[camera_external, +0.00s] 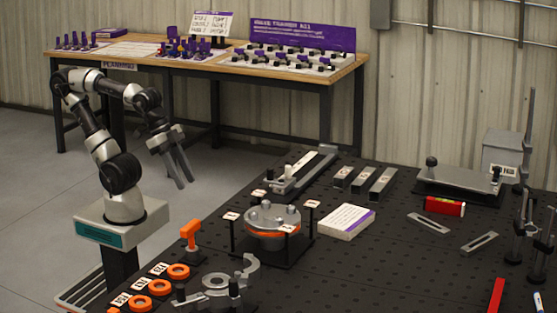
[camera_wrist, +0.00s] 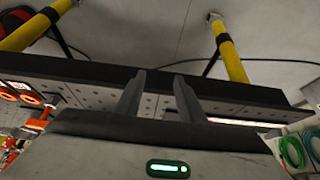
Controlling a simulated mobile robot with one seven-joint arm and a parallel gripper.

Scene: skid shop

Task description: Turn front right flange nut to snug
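The flange assembly (camera_external: 266,228) stands on the black perforated table. It is a round grey flange with an orange ring, nuts on top and small white labels on posts around it. Which nut is the front right one is not clear at this size. My gripper (camera_external: 185,184) hangs in the air left of the table edge, well apart from the flange, fingers pointing down. In the wrist view my gripper (camera_wrist: 157,84) shows two fingers spread with an empty gap. The flange is not clearly seen in the wrist view.
Orange rings (camera_external: 160,287) and an orange T-shaped tool (camera_external: 190,235) are at the table's left edge. A white and purple booklet (camera_external: 346,221) lies right of the flange. A wooden workbench (camera_external: 340,66) stands behind. Yellow posts (camera_wrist: 231,50) show in the wrist view.

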